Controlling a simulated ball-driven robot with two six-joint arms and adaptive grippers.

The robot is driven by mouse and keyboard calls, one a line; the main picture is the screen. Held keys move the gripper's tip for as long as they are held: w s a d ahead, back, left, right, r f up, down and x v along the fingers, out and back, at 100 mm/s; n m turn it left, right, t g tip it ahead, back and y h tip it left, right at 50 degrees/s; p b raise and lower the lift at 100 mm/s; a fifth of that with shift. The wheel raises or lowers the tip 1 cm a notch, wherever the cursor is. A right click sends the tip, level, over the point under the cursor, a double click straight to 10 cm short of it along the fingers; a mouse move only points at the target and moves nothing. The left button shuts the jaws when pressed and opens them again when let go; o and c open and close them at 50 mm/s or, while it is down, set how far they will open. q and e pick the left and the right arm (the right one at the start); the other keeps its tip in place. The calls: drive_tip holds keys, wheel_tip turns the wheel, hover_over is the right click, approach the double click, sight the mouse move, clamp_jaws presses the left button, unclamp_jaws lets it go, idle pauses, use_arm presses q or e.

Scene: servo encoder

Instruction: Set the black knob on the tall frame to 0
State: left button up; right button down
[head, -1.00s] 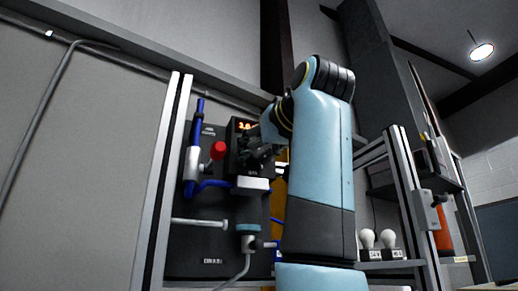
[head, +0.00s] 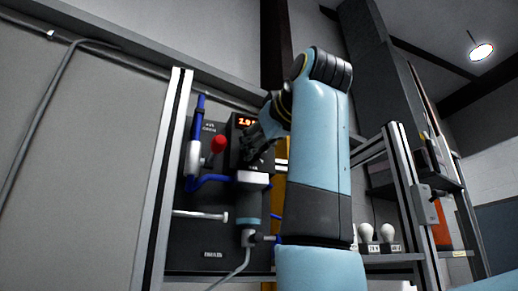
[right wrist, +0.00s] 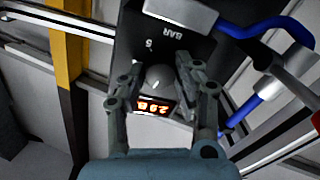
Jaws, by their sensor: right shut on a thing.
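The tall silver frame (head: 160,190) carries a dark panel (head: 200,250) with a lit orange display (head: 246,122) near its top. My right gripper (head: 258,150) reaches the panel just below the display and hides the knob in the head view. In the right wrist view my right gripper (right wrist: 158,85) has a finger on each side of the rounded dark grey knob (right wrist: 160,78) and is shut on it. The display (right wrist: 155,106) shows there upside down beside the knob. Its digits start with about 1 in the head view; the rest is unclear. My left gripper is out of view.
Left of the knob are a red ball handle (head: 219,144) and blue pipes (head: 210,181). A white-capped cylinder (head: 253,180) sits below my gripper. White bulbs (head: 366,232) stand on a shelf at right.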

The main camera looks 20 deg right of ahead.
drive_tip(key=shift+w+a+f+n+h+b, duration=0.1)
drive_tip(key=shift+n+h+b, duration=0.25)
drive_tip(key=shift+n+b, duration=3.75)
drive_tip(key=shift+s+f+n+h+b, duration=0.1)
drive_tip(key=shift+n+h+b, duration=0.2)
drive_tip(key=shift+n+b, duration=3.8)
drive_tip(key=shift+w+a+f+n+h+b, duration=0.1)
drive_tip(key=shift+n+h+b, duration=0.25)
drive_tip(key=shift+n+b, duration=3.7)
drive_tip(key=n+p, duration=0.3)
drive_tip(key=n, duration=0.1)
drive_tip(key=c, duration=1)
unclamp_jaws()
drive_tip(key=shift+r, duration=0.1)
drive_tip(key=shift+o, duration=0.2)
drive_tip(key=shift+d, duration=0.1)
